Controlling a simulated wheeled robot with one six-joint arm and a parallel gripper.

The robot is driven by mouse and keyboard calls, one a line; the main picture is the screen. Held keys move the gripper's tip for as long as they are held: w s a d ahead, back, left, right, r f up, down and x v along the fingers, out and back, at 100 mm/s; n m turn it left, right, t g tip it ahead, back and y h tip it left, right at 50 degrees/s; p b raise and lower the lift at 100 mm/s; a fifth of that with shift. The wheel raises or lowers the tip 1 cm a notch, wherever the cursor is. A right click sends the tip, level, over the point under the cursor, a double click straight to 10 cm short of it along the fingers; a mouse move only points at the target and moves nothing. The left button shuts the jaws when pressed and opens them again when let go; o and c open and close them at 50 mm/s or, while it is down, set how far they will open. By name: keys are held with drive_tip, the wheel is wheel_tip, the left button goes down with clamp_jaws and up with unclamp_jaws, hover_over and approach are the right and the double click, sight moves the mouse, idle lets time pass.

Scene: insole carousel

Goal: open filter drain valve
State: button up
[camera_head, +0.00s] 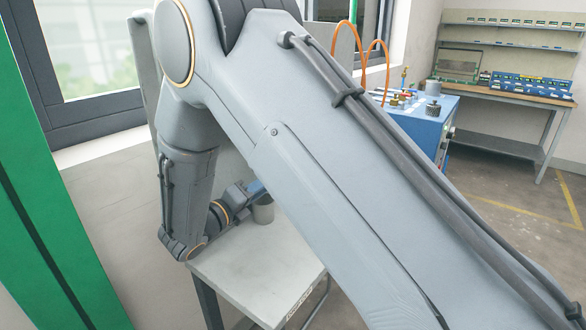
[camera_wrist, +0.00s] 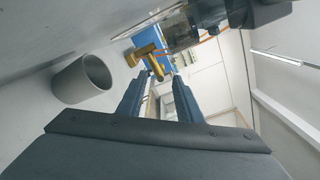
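In the wrist view, a clear filter bowl (camera_wrist: 180,28) with a dark body (camera_wrist: 255,10) shows at the top. A brass-coloured fitting (camera_wrist: 150,58) with a lever-like shape is beyond the fingertips. It looks like the drain valve, but I cannot tell how it joins the bowl or how its handle stands. My gripper (camera_wrist: 157,88) is open, its two fingers apart with nothing seen between them. In the head view my gripper (camera_head: 254,190) is low over the small table, and my arm hides the filter.
A grey cup (camera_wrist: 80,80) stands on the small table (camera_head: 230,270) close beside my gripper; it shows in the head view (camera_head: 263,213) too. A blue unit (camera_head: 425,125) with fittings and orange hoses stands behind my arm. A workbench (camera_head: 510,92) is at the far right.

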drive_tip(key=p+x, duration=0.2)
drive_tip(key=x, duration=0.9)
drive_tip(key=shift+w+d, duration=0.2)
drive_tip(key=shift+d, duration=0.1)
